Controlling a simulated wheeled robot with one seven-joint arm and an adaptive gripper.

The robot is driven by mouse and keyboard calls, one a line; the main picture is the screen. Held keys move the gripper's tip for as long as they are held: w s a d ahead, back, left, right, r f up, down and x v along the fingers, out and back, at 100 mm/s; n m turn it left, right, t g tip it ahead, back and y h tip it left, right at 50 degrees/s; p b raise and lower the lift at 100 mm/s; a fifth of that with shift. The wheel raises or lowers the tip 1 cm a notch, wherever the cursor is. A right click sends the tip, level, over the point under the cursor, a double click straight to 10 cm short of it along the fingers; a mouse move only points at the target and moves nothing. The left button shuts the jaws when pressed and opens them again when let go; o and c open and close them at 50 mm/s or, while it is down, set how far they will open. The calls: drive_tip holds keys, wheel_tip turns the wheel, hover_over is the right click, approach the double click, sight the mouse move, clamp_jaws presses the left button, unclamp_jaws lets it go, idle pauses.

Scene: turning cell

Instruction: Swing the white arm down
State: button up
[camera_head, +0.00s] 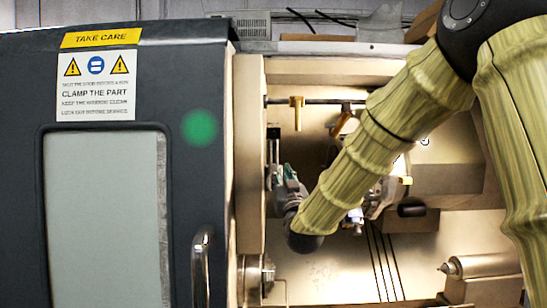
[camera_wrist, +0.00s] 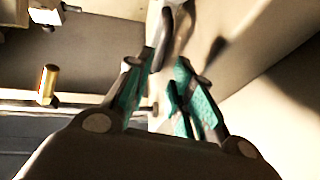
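My gripper (camera_wrist: 168,80) has two teal-padded fingers standing apart in the wrist view, with a visible gap between them. A pale, whitish bar (camera_wrist: 182,22), which may be the white arm, runs up from behind the gap. A dark curved piece (camera_wrist: 162,42) lies in front of it, near the fingertips. I cannot tell whether either finger touches them. In the head view my gripper (camera_head: 283,178) is beside the pale left inner wall of the machine, just below a small dark fitting (camera_head: 273,146). The white arm is not clearly visible there.
The dark door (camera_head: 205,90) with its metal handle (camera_head: 201,268) stands at the left. A rail with a brass-coloured piece (camera_head: 297,112) crosses above my gripper. A cylindrical metal part (camera_head: 485,265) lies lower right. The pale floor (camera_head: 335,278) of the machine has clear room.

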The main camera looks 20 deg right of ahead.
sight(275, 159)
drive_tip(key=p+x, duration=0.4)
drive_tip(key=x, duration=0.4)
drive_tip(key=shift+w+r, duration=0.1)
drive_tip(key=shift+w, duration=0.25)
drive_tip(key=shift+w+d+r+p, duration=0.15)
drive_tip(key=shift+w+p, duration=0.35)
drive_tip(key=shift+w, duration=0.2)
clamp_jaws()
